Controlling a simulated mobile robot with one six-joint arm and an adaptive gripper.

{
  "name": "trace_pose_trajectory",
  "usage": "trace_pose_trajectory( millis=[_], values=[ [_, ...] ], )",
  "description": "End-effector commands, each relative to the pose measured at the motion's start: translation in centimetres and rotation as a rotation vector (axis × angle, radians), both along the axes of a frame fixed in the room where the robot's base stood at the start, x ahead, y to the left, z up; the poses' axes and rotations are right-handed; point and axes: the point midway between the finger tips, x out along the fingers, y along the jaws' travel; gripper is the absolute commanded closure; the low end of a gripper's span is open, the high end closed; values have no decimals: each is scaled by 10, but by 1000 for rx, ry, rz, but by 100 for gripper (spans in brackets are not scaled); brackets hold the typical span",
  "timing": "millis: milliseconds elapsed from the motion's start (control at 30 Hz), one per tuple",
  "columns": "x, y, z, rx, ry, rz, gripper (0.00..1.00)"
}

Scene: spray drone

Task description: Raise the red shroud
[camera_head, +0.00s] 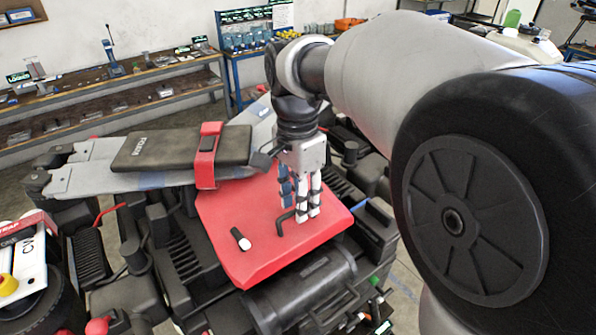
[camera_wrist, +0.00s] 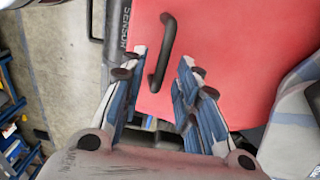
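The red shroud (camera_head: 235,215) is a flat panel on top of the drone, and it looks lowered over the body. It also fills much of the wrist view (camera_wrist: 235,60). A black bar handle (camera_head: 286,220) stands on it. In the wrist view the handle (camera_wrist: 165,45) runs between and past my two fingertips. My gripper (camera_head: 302,212) points down over the shroud, its fingers beside the handle. In the wrist view my gripper (camera_wrist: 164,58) is open, with a gap on both sides of the handle. I cannot tell how close the fingertips are to the shroud surface.
A small black-and-white knob (camera_head: 240,239) sits on the shroud, left of the handle. A black battery (camera_head: 181,148) under a red strap (camera_head: 207,155) lies behind. A black cylinder (camera_head: 300,293) lies along the front edge. Shelves (camera_head: 110,100) stand at the back wall.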

Motion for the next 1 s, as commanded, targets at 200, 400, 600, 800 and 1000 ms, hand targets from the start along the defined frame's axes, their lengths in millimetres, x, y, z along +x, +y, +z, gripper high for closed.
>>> trace_pose_trajectory(
  millis=[200,400,600,800,1000],
  values=[
    [0,0,0,0,0,0,78],
    [0,0,0,0,0,0,92],
    [0,0,0,0,0,0,100],
    [0,0,0,0,0,0,100],
    [0,0,0,0,0,0,100]
  ],
)
